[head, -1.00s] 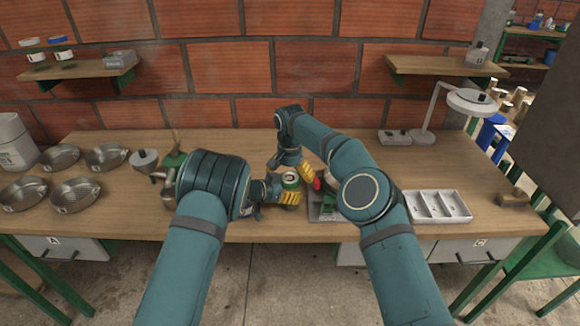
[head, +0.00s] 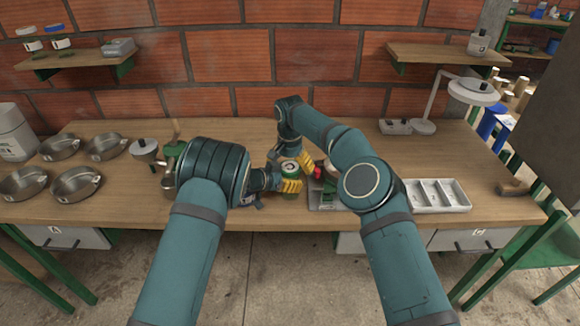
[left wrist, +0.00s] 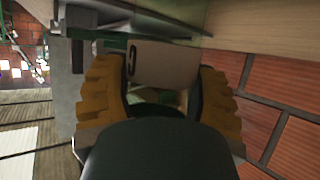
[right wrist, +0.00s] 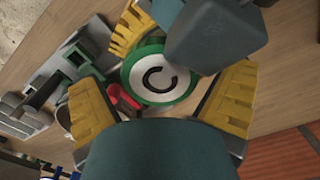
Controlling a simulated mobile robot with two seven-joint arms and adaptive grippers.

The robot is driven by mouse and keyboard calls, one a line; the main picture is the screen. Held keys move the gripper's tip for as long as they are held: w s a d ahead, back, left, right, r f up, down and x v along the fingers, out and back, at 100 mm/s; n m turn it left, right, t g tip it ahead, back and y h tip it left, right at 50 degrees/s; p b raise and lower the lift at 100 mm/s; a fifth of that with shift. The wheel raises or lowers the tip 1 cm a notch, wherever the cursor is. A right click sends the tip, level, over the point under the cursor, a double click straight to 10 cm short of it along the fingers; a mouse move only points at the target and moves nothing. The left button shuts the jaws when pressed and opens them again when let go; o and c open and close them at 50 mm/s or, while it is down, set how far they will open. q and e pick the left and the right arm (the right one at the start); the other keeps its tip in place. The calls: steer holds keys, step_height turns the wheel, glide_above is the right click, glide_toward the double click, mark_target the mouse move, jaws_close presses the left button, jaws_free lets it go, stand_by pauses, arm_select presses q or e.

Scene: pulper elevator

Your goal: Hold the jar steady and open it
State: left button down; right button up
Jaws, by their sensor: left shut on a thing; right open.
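The jar (head: 291,168) stands on the workbench near its front, with a pale round lid top and green below. The right wrist view shows the lid (right wrist: 160,78) from above: a white disc with a dark C and a green rim. My left gripper (head: 291,186) is shut on the jar's side; the left wrist view shows the pale jar body (left wrist: 162,64) between its yellow fingers. My right gripper (right wrist: 162,102) is over the lid, open, with a finger on each side and gaps beside the rim. In the head view its arm partly hides it.
A red-knobbed device (head: 318,173) stands close right of the jar. Farther right are a white divided tray (head: 437,196) and a lamp (head: 425,127). Several metal pans (head: 75,184) and a green-based grinder (head: 172,160) are at left. The brick wall closes the back.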

steer(key=shift+r, duration=2.3)
arm_select(q)
steer(key=shift+c, duration=0.3)
jaws_free()
